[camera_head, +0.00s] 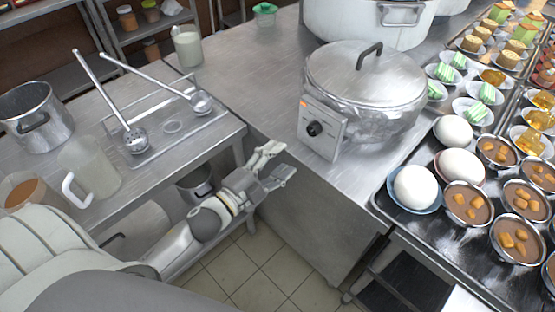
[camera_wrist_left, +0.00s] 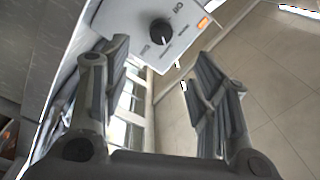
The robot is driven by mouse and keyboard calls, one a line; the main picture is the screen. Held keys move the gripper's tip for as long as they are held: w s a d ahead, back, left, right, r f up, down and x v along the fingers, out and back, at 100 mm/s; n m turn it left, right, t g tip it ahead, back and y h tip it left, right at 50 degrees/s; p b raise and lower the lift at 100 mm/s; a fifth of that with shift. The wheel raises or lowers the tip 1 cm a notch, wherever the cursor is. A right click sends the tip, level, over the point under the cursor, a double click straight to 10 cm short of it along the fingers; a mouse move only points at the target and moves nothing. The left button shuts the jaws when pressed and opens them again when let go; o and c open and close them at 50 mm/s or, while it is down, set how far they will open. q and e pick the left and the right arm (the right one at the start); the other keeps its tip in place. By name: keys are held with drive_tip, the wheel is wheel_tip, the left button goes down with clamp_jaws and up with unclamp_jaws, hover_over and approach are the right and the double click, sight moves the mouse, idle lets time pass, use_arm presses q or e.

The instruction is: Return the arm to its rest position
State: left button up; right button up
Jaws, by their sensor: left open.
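My left gripper (camera_head: 276,163) is open and empty. It hangs over the gap between the left table and the cooker's counter, with tiled floor below. Its two fingers are spread apart in the left wrist view (camera_wrist_left: 158,85), with nothing between them. The lidded steel cooker (camera_head: 365,90) stands on the counter to the right of the gripper. Its control box with a black knob (camera_head: 314,129) faces the gripper and also shows in the left wrist view (camera_wrist_left: 160,32), just beyond the fingertips. My right gripper is in neither view.
The left table (camera_head: 215,141) holds a steel pot (camera_head: 36,117), two ladles (camera_head: 136,139) on a tray, and a clear jug (camera_head: 91,168). A glass jar (camera_head: 187,46) stands at the back.

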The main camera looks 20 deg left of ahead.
use_arm(q)
drive_tip(key=s+a+f+n+g+y, duration=0.2)
drive_tip(key=s+f+n, duration=0.1)
drive_tip(key=f, duration=0.9)
drive_tip(key=s+a+f+n+g+y, duration=0.2)
drive_tip(key=s+f+n+g, duration=0.15)
drive_tip(key=f, duration=0.75)
drive_tip(key=s+a+f+n+g+y, duration=0.15)
drive_tip(key=s+f, duration=0.25)
drive_tip(key=f, duration=0.8)
drive_tip(key=s+d+f+n+g, duration=0.1)
drive_tip(key=s+f+n+g, duration=0.1)
drive_tip(key=s+f, duration=0.4)
drive_tip(key=s+f+n+g, duration=0.2)
drive_tip(key=s+f+g, duration=0.2)
drive_tip(key=s, duration=0.9)
drive_tip(key=s+d+f+n+g, duration=0.1)
drive_tip(key=s+f+n+g, duration=0.1)
drive_tip(key=s+f, duration=0.6)
drive_tip(key=shift+s+d+f+g, duration=0.35)
drive_tip(key=shift+s+g, duration=0.35)
drive_tip(key=shift+s, duration=0.45)
drive_tip(key=shift+y, duration=0.25)
